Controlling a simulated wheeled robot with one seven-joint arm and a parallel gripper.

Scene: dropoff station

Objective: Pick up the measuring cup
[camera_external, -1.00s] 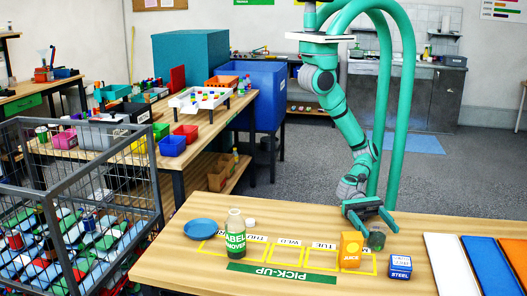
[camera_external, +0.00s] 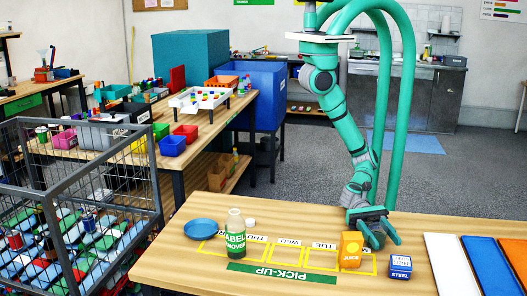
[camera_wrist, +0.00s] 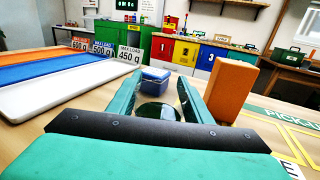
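The measuring cup (camera_wrist: 160,112) shows in the wrist view as a dark, see-through round vessel low between my two fingers. In the external view it is mostly or wholly hidden by my gripper. My gripper (camera_external: 386,240) is low over the near table, just right of the orange juice carton (camera_external: 351,250) and behind the blue steel box (camera_external: 400,267). In the wrist view my gripper (camera_wrist: 160,88) is open, with one green finger on each side of the cup. I cannot tell whether either finger touches it.
The juice carton stands close beside my right finger in the wrist view (camera_wrist: 232,88). The blue box sits just beyond the fingertips (camera_wrist: 156,78). A green-labelled bottle (camera_external: 236,238) and a blue plate (camera_external: 201,229) stand further left. White, blue and orange panels (camera_external: 490,262) lie right.

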